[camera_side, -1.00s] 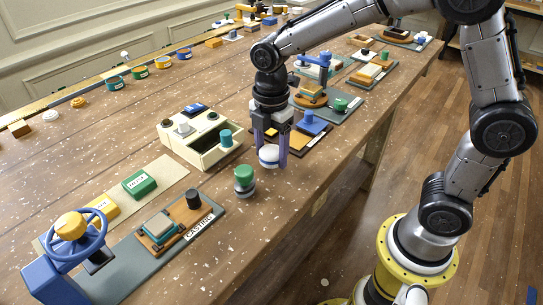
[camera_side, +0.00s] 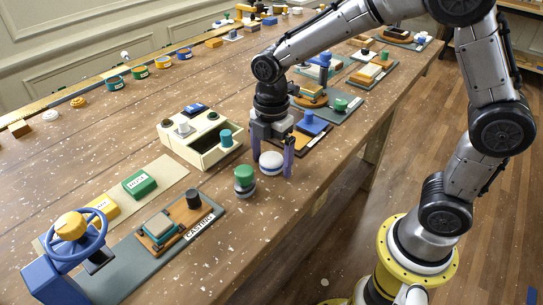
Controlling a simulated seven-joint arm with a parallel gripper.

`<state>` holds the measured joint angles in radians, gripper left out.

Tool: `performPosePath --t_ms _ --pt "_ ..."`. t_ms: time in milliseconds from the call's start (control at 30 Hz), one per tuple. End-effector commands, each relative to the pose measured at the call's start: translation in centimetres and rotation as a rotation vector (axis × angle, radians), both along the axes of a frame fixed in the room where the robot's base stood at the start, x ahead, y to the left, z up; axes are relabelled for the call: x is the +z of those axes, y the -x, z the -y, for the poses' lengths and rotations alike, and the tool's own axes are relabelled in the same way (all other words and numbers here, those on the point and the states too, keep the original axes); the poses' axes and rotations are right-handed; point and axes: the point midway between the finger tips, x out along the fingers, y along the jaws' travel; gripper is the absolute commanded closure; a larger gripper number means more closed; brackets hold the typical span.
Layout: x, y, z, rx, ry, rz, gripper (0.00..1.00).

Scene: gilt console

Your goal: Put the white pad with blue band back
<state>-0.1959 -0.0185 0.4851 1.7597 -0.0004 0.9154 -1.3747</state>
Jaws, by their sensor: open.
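The white pad with blue band (camera_side: 271,163) is a short round piece with a white top, near the front edge of the wooden table. It appears to rest on the table top. My gripper (camera_side: 272,166) is above and around it, with one purple finger on each side. The fingers are spread wider than the pad, and a gap shows on the right side. Whether the left finger touches the pad is hard to tell.
A green-topped round piece (camera_side: 244,181) stands close to the left of the pad. A cream box with compartments (camera_side: 206,158) is behind it. An orange board with a blue block (camera_side: 312,124) lies to the right. Bare table lies in front.

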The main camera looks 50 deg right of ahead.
Motion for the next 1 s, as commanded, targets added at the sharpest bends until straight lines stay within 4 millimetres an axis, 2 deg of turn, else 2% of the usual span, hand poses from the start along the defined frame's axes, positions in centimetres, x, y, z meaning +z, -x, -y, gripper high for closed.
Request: performPosePath --t_ms 133,233,500,700,833,1000 --pt "0.6 0.0 0.0 0.000 0.000 0.002 0.06" --pt "1.9 -0.1 0.0 0.000 -0.001 0.004 0.06" --pt "7.4 -0.1 0.0 0.000 -0.001 0.006 0.06" --pt "10.7 -0.1 0.0 0.000 -0.001 0.003 0.06" --pt "11.9 0.0 0.0 0.000 0.000 0.002 0.06" --pt "12.4 0.1 0.0 -0.002 0.000 0.000 0.06"
